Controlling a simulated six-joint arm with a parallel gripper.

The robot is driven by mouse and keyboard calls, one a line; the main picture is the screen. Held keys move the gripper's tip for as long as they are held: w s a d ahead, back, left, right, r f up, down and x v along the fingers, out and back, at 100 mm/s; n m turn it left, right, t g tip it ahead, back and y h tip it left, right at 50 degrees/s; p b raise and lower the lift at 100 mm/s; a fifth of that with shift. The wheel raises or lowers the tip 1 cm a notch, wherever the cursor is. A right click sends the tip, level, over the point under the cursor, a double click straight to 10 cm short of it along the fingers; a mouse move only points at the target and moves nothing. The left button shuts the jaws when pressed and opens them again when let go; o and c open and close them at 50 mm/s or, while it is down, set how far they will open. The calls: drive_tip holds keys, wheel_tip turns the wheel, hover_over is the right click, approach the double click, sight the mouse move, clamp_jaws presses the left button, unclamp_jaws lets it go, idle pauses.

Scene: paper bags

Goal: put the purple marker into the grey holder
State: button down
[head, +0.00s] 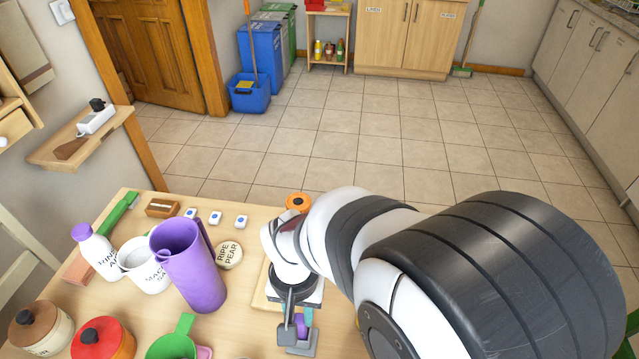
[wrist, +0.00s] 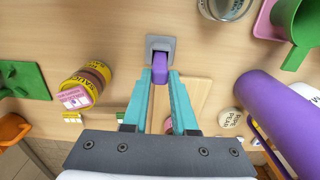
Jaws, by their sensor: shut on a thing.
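The purple marker (wrist: 160,68) is between the teal fingertips of my gripper (wrist: 160,80) in the wrist view, and the gripper is shut on it. The grey holder (wrist: 160,45) is a small square block on the table, right at the marker's far end. I cannot tell whether that end is inside the holder or just above it. In the head view the grey holder (head: 303,349) is at the bottom centre, below my gripper (head: 301,318). Only a little of the purple marker (head: 300,325) shows there, partly hidden by the gripper.
A tall purple pitcher (head: 190,270) stands left of my arm, by a white mug (head: 150,275) and a round ripe pear tin (head: 229,254). In the wrist view a yellow-and-brown jar (wrist: 85,87) stands left of the holder.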

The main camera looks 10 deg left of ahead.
drive_tip(key=c, duration=0.6)
unclamp_jaws()
drive_tip(key=shift+r, duration=2.45)
wheel_tip(320, 180, up, 16)
drive_tip(key=shift+f, duration=0.1)
